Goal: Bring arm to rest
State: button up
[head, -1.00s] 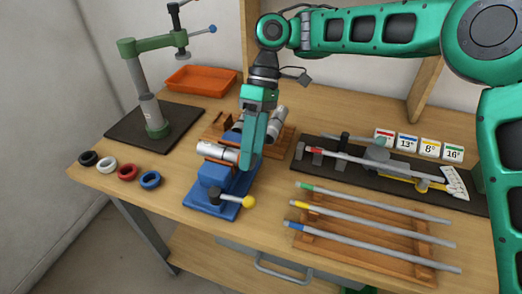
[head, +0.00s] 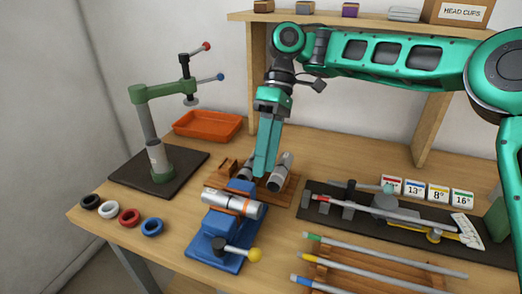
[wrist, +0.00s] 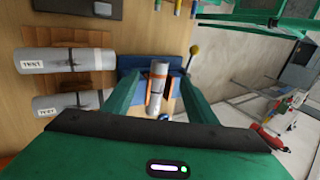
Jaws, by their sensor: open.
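My gripper (head: 266,172) hangs fingers-down above the bench, open and empty. In the wrist view its two fingers (wrist: 160,80) stand apart, with a silver tube (wrist: 158,88) with an orange band seen between and below them. That tube (head: 233,204) lies across the blue vise (head: 213,240), which has a yellow-knobbed lever (head: 254,255). In the head view the gripper is above and behind the vise, apart from the tube. Two more silver tubes lie in a wooden cradle (head: 283,197) behind; they show in the wrist view (wrist: 72,60) with paper labels.
A green-posted press (head: 160,155) stands at left, beside an orange tray (head: 208,124). Several coloured rings (head: 129,217) lie at the front left. A dark board with a measuring rod (head: 370,211) and a wooden rack of rods (head: 380,270) fill the right. A shelf (head: 330,17) stands above.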

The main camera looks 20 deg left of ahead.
jog(key=w+d+f+m+t, duration=0.15)
jog(key=d+m, duration=0.65)
jog(key=d, duration=1)
jog(key=w+d+f+m+t, duration=0.15)
jog(key=d+m, duration=0.55)
jog(key=d, duration=1.1)
jog(key=s+d+f+m+t, duration=0.1)
jog(key=s+d+m, duration=0.2)
jog(key=s+d, duration=0.3)
jog(key=s+d+f+m+t, duration=0.1)
jog(key=s+d+f+m, duration=0.1)
jog(key=s+d, duration=0.4)
jog(key=s+d+f+m+t, duration=0.1)
jog(key=s+d+f+m, duration=0.1)
jog(key=s+d+m, duration=0.2)
jog(key=shift+s+d+f, duration=0.1)
jog(key=shift+s+d, duration=0.4)
jog(key=shift+d, duration=0.45)
jog(key=shift+s+d, duration=0.5)
jog(key=shift+d, duration=0.4)
jog(key=shift+s+d+f, duration=0.1)
jog(key=shift+s+d, duration=0.4)
jog(key=shift+d, duration=0.45)
